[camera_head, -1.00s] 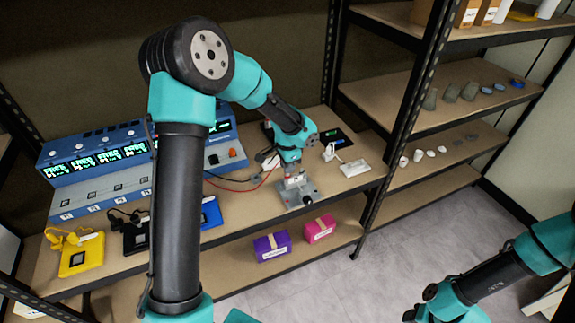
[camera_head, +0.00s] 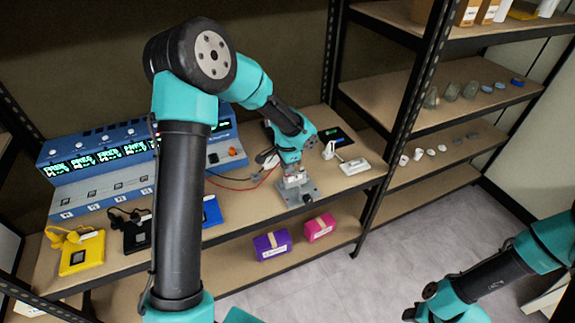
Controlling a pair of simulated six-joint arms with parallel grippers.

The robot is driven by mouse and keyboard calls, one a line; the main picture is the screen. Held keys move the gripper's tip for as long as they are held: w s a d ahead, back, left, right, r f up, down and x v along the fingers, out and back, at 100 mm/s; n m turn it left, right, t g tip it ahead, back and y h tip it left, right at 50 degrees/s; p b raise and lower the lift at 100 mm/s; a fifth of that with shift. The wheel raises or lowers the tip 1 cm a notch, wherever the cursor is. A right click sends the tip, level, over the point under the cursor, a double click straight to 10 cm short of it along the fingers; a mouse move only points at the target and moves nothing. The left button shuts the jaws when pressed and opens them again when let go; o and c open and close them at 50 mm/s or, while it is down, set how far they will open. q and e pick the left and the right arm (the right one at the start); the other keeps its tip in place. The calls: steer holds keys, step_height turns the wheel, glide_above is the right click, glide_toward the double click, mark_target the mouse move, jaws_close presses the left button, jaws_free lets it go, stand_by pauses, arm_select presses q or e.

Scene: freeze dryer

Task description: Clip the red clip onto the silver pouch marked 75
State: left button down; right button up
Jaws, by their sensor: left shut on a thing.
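My left gripper (camera_head: 294,181) reaches down from above to the grey metal fixture (camera_head: 299,193) near the shelf's front edge. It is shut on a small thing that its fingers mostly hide. A red lead (camera_head: 238,188) runs from the blue machine towards it, so the thing looks to be the red clip. The fingertips are very close to the fixture; I cannot tell whether they touch it. I cannot make out the silver pouch or the mark 75 at this size.
A blue machine (camera_head: 100,165) with lit displays stands at the left. Yellow (camera_head: 82,254) and black (camera_head: 137,236) devices lie before it. A white device (camera_head: 354,166) lies right of the fixture. Purple (camera_head: 272,245) and pink (camera_head: 320,227) boxes sit on the shelf below.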

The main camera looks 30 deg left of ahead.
arm_select(q)
steer(key=shift+f, duration=0.6)
stand_by(0.3)
steer(key=c, duration=1)
jaws_free()
step_height(320, 180, up, 18)
steer(key=shift+f, duration=0.25)
steer(key=shift+d+f, duration=0.1)
steer(key=shift+f, duration=0.05)
